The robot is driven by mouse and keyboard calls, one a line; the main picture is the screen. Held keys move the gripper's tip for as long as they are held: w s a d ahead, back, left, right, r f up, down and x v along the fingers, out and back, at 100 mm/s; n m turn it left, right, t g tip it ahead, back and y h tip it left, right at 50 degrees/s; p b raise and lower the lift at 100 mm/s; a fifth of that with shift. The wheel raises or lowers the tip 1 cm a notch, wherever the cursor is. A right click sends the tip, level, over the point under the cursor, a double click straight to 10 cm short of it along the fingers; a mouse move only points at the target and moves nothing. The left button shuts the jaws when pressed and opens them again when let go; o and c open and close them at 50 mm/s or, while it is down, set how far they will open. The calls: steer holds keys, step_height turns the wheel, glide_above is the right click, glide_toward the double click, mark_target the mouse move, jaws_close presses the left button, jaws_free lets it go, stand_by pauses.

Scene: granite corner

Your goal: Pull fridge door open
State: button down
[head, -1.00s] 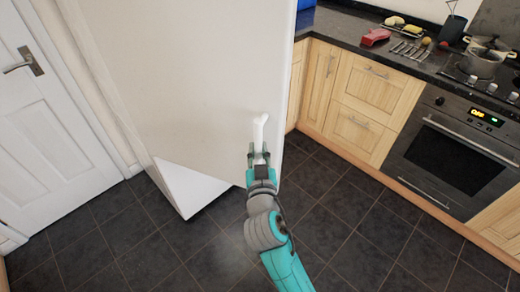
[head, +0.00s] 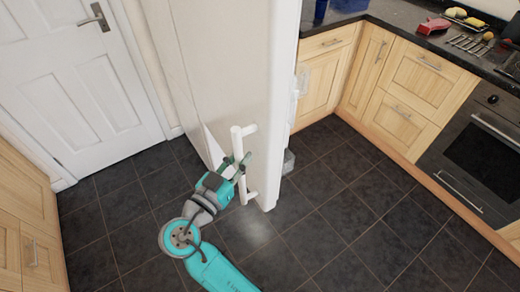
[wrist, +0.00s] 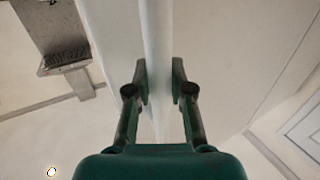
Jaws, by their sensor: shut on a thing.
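The white fridge stands left of the counter, and its door (head: 285,90) is swung partly open toward me. A white vertical bar handle (head: 238,141) is on the door's front. My gripper (head: 237,165) is shut around the lower half of the handle. In the wrist view the two green fingers (wrist: 160,90) sit either side of the white handle bar (wrist: 155,40). White shelf parts on the door's inner side (head: 299,85) show at its right edge. Most of the fridge's inside is hidden behind the door.
A white panelled room door (head: 75,75) is at the left, with wooden cabinets (head: 30,235) in front of it. Wooden drawers (head: 415,85) and an oven (head: 480,155) line the right. Dark tiled floor (head: 330,220) is clear between.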

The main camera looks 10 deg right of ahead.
steer(key=shift+s+a, duration=0.2)
steer(key=shift+a, duration=1.1)
steer(key=shift+s+a, duration=0.2)
steer(key=shift+a, duration=1.1)
steer(key=c, duration=1)
jaws_free()
steer(key=v, duration=1.2)
